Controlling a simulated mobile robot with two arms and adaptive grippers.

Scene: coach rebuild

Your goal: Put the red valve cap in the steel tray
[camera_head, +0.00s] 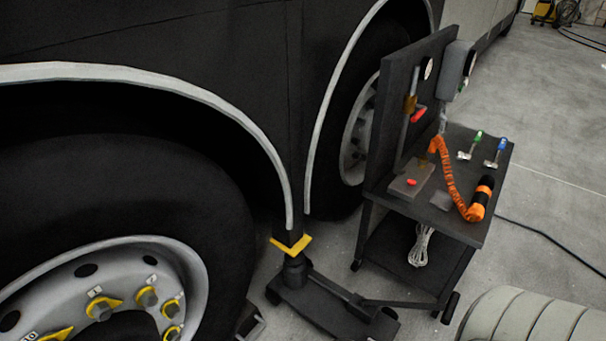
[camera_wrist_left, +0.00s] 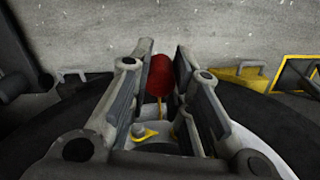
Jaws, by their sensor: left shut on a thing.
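In the left wrist view a dark red, rounded cap (camera_wrist_left: 160,78) sits between the fingers of my left gripper (camera_wrist_left: 164,60), which is shut on it. This gripper does not show in the head view. In the head view a flat grey tray (camera_head: 402,190) lies on the near left part of the cart top, with a small bright red piece (camera_head: 411,183) on it. My right gripper is in neither view.
The dark cart (camera_head: 470,228) has an upright back panel. An orange coiled hose (camera_head: 446,178), an orange-black cylinder (camera_head: 480,200) and green- and blue-handled tools stand on it. A jack (camera_head: 330,305) is on the floor before it. A large wheel (camera_head: 110,260) fills the lower left.

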